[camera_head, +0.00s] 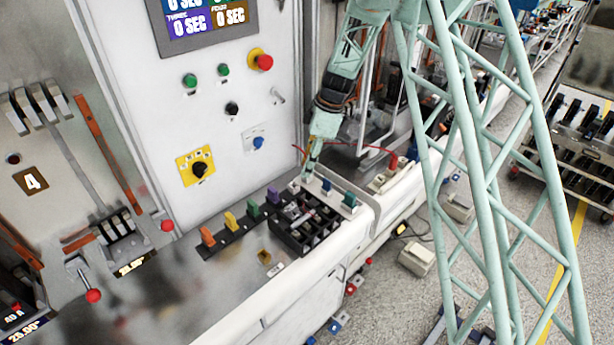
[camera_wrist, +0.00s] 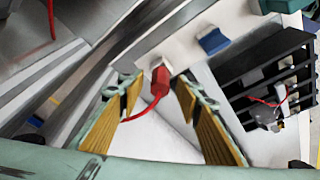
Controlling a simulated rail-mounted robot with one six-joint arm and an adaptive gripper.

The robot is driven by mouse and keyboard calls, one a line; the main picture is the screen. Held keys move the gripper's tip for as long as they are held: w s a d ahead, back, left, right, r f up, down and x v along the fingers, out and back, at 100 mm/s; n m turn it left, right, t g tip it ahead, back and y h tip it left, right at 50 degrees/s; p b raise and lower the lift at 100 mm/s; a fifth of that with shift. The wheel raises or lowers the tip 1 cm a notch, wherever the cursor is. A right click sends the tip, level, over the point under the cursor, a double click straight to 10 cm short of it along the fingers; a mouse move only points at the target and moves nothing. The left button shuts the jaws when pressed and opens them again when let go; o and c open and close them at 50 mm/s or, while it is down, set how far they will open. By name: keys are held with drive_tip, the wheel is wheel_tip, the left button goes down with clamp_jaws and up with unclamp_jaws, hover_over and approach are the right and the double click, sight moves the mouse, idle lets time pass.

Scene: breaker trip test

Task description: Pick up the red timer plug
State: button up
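The red timer plug (camera_wrist: 160,80) sits on a pale strip in the wrist view, with a red cable curving down from it. My gripper (camera_wrist: 157,92) is open, with one yellow-padded finger on each side of the plug. Gaps show between the plug and both fingertips, so it is not clasped. In the head view my gripper (camera_head: 310,168) points down at the left end of the strip with the blue and green plugs. There the red plug is hidden behind my gripper, and red cable shows at both sides.
A blue plug (camera_wrist: 212,41) and a green plug (camera_head: 349,199) stand on the same strip. A black compartmented rack (camera_head: 304,224) lies beside them, with orange, yellow, green and purple handles (camera_head: 272,195) left of it. The upright control panel (camera_head: 215,125) rises close behind.

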drive_tip(key=shift+f, duration=0.15)
drive_tip(key=shift+c, duration=0.3)
drive_tip(key=c, duration=0.9)
drive_tip(key=shift+r+b, duration=0.3)
drive_tip(key=shift+r, duration=4.7)
drive_tip(key=shift+a, duration=0.1)
drive_tip(key=shift+s+a+r+b, duration=0.1)
drive_tip(key=shift+s+a+b, duration=0.15)
drive_tip(key=shift+s+a, duration=0.6)
drive_tip(key=shift+s+a+f+b, duration=0.1)
drive_tip(key=shift+s+a+b, duration=0.35)
drive_tip(key=shift+s, duration=0.7)
drive_tip(key=shift+s+a+r+b, duration=0.1)
drive_tip(key=shift+s+a, duration=0.7)
drive_tip(key=shift+s, duration=0.2)
